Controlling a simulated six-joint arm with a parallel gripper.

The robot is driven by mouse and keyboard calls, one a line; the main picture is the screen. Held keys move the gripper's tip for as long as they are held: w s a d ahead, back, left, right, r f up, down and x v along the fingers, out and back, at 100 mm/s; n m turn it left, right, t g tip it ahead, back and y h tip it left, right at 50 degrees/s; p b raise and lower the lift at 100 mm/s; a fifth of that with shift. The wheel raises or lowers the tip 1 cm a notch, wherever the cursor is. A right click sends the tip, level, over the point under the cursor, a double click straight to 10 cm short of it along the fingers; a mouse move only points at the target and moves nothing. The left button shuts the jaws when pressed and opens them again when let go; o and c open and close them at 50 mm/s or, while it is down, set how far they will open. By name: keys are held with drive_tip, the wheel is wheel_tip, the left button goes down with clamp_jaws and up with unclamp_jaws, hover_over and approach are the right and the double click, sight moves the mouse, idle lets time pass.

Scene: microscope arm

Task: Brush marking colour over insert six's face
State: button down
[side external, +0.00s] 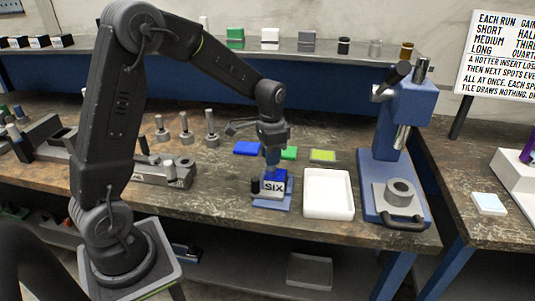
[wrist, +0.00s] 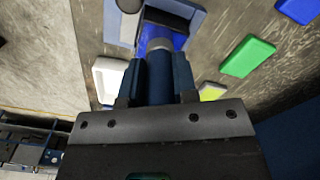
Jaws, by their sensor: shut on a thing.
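The block lettered SIX (side external: 273,187) stands on a small blue base (side external: 272,204) near the bench's front. Its front is white and its upper part shows blue. My gripper (side external: 272,148) is directly above it, shut on a dark blue handle (wrist: 159,80) that points down at the block. In the wrist view a pale metal collar (wrist: 158,44) shows at the handle's far end, against a bright blue patch (wrist: 180,41). The brush tip appears to be at the block's top; exact contact is hidden.
A white tray (side external: 307,208) stands just right of the block. Blue (side external: 248,148), green (side external: 289,153) and yellow (side external: 322,155) pads lie behind. A tall blue press (side external: 408,110) stands at the right.

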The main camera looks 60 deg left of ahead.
drive_tip(key=w+d, duration=0.3)
drive_tip(key=d, duration=0.1)
wheel_tip(320, 180, up, 8)
drive_tip(key=shift+w+a, duration=0.15)
drive_tip(key=shift+a, duration=0.15)
idle(0.4)
drive_tip(key=shift+r, duration=0.1)
idle(0.3)
